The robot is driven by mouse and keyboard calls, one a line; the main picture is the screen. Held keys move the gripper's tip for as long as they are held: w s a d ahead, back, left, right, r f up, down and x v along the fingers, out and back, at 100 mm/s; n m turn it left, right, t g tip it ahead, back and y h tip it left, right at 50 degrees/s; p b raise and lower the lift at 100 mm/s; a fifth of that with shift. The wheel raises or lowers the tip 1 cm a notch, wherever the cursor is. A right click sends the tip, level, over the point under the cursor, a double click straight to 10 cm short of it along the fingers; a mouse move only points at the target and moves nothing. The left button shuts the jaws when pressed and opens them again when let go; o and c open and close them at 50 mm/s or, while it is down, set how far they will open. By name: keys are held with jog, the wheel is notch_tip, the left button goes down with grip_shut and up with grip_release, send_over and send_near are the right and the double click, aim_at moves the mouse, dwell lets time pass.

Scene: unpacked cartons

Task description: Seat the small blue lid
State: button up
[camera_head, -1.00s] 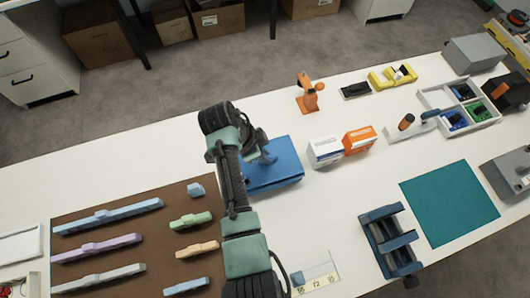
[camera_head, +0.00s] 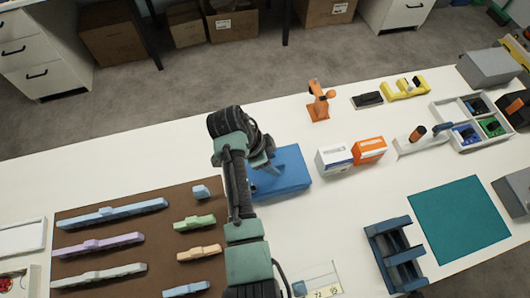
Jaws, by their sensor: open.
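A brown board (camera_head: 150,215) lies at the lower left with several coloured bar-shaped pieces on it. A small light-blue piece (camera_head: 201,192) sits near its upper right corner, and a short light-blue bar (camera_head: 186,289) lies at its bottom edge. I cannot tell which of them is the small blue lid. A larger blue box (camera_head: 292,175) stands on the table right of the board. My gripper (camera_head: 264,172) is over the left part of this box, open. Its fingertips are mostly hidden by my arm, and I cannot tell whether they touch the box.
White and orange boxes (camera_head: 368,150) stand right of the blue box. A dark blue rack (camera_head: 394,252) and a teal mat (camera_head: 460,222) lie at the right. A divided tray (camera_head: 470,122) is at the far right. The white table behind the board is clear.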

jog(key=v, duration=1.2)
jog(key=shift+r, duration=0.2)
jog(key=w+r+n+t+y, duration=0.15)
jog(key=w+r+t, duration=0.25)
jog(key=r, duration=0.5)
jog(key=w+r+n+t+y, duration=0.1)
jog(key=w+r+n+t, duration=0.25)
jog(key=r, duration=0.45)
jog(key=w+r+n+t+y, duration=0.1)
jog(key=w+r+n+t, duration=0.1)
jog(key=w+r+t, duration=0.5)
jog(key=s+d+r+n+t, duration=0.1)
jog(key=s+r+n+t, duration=0.2)
jog(key=r, duration=0.7)
jog(key=s+d+r+n+t, duration=0.15)
jog(key=s+r, duration=0.35)
jog(key=r, duration=0.5)
jog(key=s+d+r+n+t, duration=0.2)
jog(key=s+r+t, duration=0.5)
jog(key=s+r, duration=0.5)
jog(key=shift+s+r+n+y, duration=0.35)
jog(key=shift+r+n, duration=0.1)
jog(key=shift+r, duration=0.15)
